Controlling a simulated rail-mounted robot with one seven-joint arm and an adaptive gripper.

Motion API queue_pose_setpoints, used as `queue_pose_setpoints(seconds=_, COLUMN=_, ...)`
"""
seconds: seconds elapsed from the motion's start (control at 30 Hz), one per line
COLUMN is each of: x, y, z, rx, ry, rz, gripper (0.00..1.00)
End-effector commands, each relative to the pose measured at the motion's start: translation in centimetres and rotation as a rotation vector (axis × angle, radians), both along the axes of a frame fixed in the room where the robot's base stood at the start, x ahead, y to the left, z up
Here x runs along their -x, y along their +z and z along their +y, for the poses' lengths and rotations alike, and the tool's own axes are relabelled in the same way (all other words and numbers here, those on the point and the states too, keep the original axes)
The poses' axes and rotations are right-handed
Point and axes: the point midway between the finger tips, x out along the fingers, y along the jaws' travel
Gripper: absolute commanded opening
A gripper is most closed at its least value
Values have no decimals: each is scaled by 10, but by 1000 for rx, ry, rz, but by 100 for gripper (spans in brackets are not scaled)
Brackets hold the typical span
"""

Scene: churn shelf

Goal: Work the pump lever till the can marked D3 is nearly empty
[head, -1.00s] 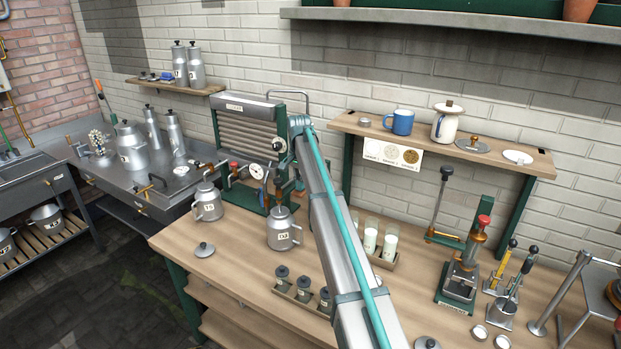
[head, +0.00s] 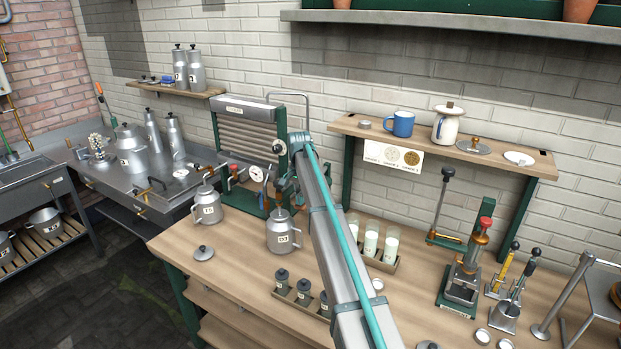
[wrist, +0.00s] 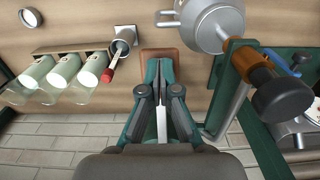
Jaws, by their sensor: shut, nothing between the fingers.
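In the head view a grey metal can (head: 283,236) stands on the wooden bench beside my arm; its label looks like D3 but is too small to read surely. A similar can (head: 207,206) stands to its left. The wrist view shows part of a grey can with a side handle (wrist: 207,22), right of my gripper (wrist: 158,64). My gripper is shut and empty, its fingertips over a small brown block. A red-tipped lever (wrist: 107,74) on a square metal base is left of the fingers, apart from them. I cannot tell which part is the pump lever.
A rack with glasses of milk (wrist: 62,70) stands left in the wrist view. A thick black-ended brass part (wrist: 278,97) and green posts are close on the right.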

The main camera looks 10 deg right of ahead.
Motion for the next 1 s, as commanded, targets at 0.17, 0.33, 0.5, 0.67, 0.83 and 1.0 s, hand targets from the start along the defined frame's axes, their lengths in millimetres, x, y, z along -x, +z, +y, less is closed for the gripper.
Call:
queue_pose_setpoints(seconds=0.17, x=-1, y=30, z=-1, rx=1, ry=-1, rz=-1, gripper=0)
queue_pose_setpoints(seconds=0.33, x=-1, y=54, z=-1, rx=1, ry=-1, rz=-1, gripper=0)
queue_pose_setpoints(seconds=0.5, x=-1, y=78, z=-1, rx=1, ry=-1, rz=-1, gripper=0)
queue_pose_setpoints(seconds=0.67, x=-1, y=92, z=-1, rx=1, ry=-1, rz=-1, gripper=0)
queue_pose_setpoints(seconds=0.83, x=0, y=92, z=-1, rx=1, ry=-1, rz=-1, gripper=0)
queue_pose_setpoints(seconds=1.0, x=0, y=92, z=-1, rx=1, ry=-1, rz=-1, gripper=0)
